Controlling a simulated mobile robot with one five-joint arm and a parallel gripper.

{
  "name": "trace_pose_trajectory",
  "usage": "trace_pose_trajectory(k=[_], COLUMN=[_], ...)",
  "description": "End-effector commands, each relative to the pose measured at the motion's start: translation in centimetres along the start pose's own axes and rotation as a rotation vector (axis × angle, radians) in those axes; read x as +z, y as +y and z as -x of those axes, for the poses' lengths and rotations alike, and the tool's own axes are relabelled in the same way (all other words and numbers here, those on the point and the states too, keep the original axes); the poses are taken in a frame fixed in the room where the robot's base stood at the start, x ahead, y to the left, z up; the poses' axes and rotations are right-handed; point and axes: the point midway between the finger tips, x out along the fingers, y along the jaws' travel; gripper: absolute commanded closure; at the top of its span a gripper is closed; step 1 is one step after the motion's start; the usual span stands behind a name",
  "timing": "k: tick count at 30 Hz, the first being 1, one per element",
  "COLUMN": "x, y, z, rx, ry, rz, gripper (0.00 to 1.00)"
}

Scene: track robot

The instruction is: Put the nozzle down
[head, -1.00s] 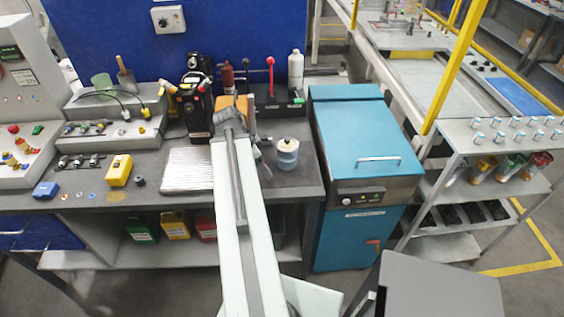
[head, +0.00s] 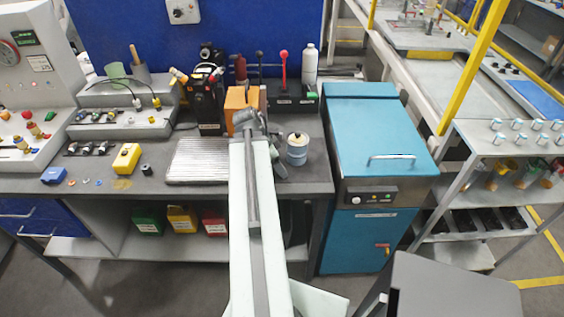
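My arm reaches forward over the dark workbench (head: 205,190). My gripper (head: 246,118) is at the arm's far end, in front of an orange block (head: 236,102). Its fingers are hidden behind the wrist, so I cannot tell whether it is open or shut. I cannot make out a nozzle for certain. A grey part (head: 275,155) shows just right of the arm near its end; what it is, I cannot tell.
A ribbed metal plate (head: 197,160) lies left of my arm, and a round white-and-blue container (head: 297,150) stands to its right. A black machine (head: 207,100), a white bottle (head: 310,65) and a red-knobbed lever (head: 283,70) stand behind. A teal cabinet (head: 375,130) adjoins on the right.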

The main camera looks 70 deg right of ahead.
Motion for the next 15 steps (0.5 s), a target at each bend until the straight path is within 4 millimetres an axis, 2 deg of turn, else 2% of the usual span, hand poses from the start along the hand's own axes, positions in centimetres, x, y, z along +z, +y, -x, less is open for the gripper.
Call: trace_pose_trajectory(k=[9,10,15], x=[-0.18,-0.25,-0.30], y=[0.08,0.08,0.09], z=[-0.43,-0.27,-0.24], rx=[0.002,0.003,0.003], ry=[0.000,0.000,0.000], rz=[-0.005,-0.005,-0.006], gripper=[0.85,0.26,0.25])
